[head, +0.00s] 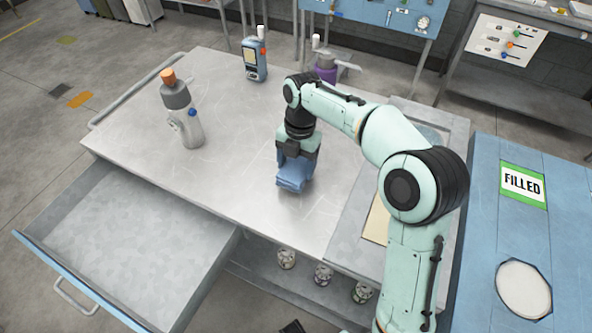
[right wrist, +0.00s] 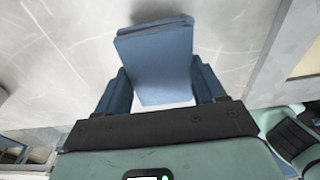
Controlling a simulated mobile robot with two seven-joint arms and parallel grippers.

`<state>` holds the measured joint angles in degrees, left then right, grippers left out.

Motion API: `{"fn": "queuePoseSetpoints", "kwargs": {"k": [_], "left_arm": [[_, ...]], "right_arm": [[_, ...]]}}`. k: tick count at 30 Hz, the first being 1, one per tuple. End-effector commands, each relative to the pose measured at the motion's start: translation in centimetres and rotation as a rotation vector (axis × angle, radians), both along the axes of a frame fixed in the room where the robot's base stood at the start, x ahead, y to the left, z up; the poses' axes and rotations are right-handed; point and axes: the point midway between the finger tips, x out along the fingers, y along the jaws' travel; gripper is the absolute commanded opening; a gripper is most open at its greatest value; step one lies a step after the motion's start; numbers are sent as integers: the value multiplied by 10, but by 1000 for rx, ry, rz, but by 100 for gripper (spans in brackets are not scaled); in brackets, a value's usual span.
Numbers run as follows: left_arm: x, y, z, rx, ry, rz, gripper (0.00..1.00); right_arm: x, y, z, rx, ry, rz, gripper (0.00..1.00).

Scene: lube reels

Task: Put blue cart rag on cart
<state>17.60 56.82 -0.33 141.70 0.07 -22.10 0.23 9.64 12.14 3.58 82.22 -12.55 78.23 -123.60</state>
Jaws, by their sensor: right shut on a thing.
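My right gripper (head: 296,163) is over the middle of the metal cart top (head: 232,181), pointing down. It is shut on the folded blue rag (head: 292,182). In the right wrist view the rag (right wrist: 155,50) sits between the two blue fingers (right wrist: 163,88) and sticks out past them. The cart surface shows just beyond it. I cannot tell whether the rag's lower edge touches the cart top or hangs slightly above it. My left gripper does not show.
A grey bottle with an orange cap (head: 181,110), a blue handheld device (head: 254,60) and a purple container (head: 325,68) stand on the cart. An open drawer (head: 130,245) juts out at the front left. A blue surface with a FILLED label (head: 523,184) is at right.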

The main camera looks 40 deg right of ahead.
Motion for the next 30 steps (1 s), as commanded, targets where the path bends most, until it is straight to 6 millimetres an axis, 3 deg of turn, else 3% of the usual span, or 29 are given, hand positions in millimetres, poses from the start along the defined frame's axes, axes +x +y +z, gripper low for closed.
{"fn": "queuePoseSetpoints", "kwargs": {"k": [4, 17, 18, 19, 30], "left_arm": [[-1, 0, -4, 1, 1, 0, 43], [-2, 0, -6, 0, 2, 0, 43], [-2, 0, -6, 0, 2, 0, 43], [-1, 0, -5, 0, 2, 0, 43], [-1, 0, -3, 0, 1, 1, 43]], "right_arm": [[-1, 0, -21, 0, 4, 0, 39], [0, 0, -27, 0, 1, 0, 39], [0, 0, -26, 0, 1, 0, 82], [0, 0, -26, 0, 1, 0, 92], [0, 0, -22, 0, 0, 0, 95]]}}
